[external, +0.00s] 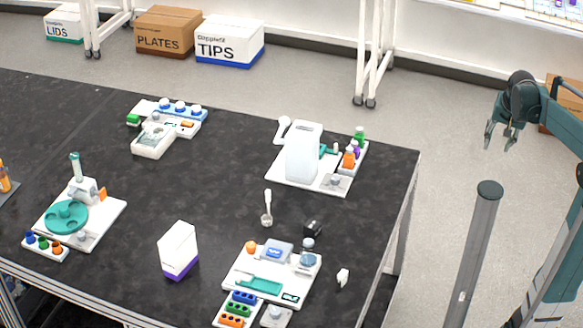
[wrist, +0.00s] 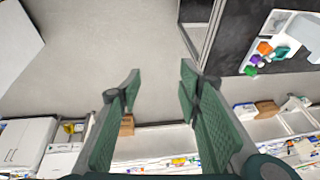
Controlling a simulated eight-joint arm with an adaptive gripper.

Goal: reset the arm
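My gripper (external: 499,136) hangs in the air to the right of the black table, with its fingers pointing down. In the wrist view my gripper (wrist: 160,85) shows two green, textured fingers standing well apart with nothing between them. Beyond the fingers are bare grey floor and shelves. My arm bends from the gripper to the right edge of the external view.
The black table (external: 225,200) carries several white stations. A white station (external: 307,185) with a tall white block is nearest my gripper. A grey post (external: 478,240) stands below my gripper. Boxes (external: 168,30) sit on the floor behind.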

